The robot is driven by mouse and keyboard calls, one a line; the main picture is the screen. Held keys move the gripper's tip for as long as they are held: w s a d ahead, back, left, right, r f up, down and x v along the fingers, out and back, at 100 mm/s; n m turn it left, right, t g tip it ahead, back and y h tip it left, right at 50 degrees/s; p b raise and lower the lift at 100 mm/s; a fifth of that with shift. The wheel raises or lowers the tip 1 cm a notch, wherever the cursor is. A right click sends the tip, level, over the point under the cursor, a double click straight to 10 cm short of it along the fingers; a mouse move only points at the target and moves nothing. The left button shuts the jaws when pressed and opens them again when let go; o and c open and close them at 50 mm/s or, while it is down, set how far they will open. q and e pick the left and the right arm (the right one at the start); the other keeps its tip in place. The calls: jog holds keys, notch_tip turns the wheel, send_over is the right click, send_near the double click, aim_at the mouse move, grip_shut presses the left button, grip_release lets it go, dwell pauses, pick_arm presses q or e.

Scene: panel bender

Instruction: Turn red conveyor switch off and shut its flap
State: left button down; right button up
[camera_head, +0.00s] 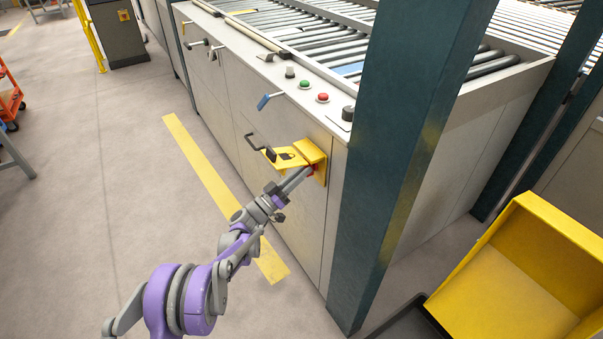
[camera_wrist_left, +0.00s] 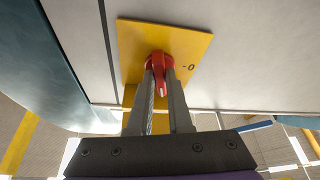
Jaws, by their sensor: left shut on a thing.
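The red conveyor switch (camera_wrist_left: 159,64) sits on a yellow plate (camera_wrist_left: 191,48) on the machine's side panel. Its white mark points down in the left wrist view, while the "0" label is to its right. My left gripper (camera_wrist_left: 160,76) is shut on the switch, one finger on each side. In the head view the same gripper (camera_head: 309,172) reaches the yellow switch box, and only a little red shows past the fingers. The yellow flap (camera_head: 283,155) with a black padlock mark stands open, sticking out above my fingers. My right gripper is in neither view.
A dark green post (camera_head: 400,150) stands close right of the switch. Green (camera_head: 304,84) and red (camera_head: 323,97) buttons sit on the machine's top edge. Several handles jut from the panel. A yellow bin (camera_head: 520,275) is at lower right.

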pick_arm(q)
jog(key=shift+n, duration=0.4)
jog(key=shift+s+d+r+n+t+y+p, duration=0.1)
jog(key=shift+n+t+y+p, duration=0.15)
jog(key=shift+n+y, duration=0.85)
jog(key=shift+s+d+r+n+t+y+p, duration=0.1)
jog(key=shift+n+t+y+p, duration=0.2)
jog(key=shift+n, duration=1.45)
jog(key=shift+s+n+t+y+p, duration=0.1)
jog(key=shift+n+t+y, duration=0.25)
jog(key=shift+n+y, duration=0.8)
jog(key=shift+n+h, duration=0.35)
jog(key=shift+n, duration=0.15)
jog(key=c, duration=0.8)
grip_release()
jog(key=shift+c, duration=0.2)
jog(key=v, duration=1)
jog(key=shift+s+a+f, duration=0.15)
jog(key=shift+s+a, duration=0.1)
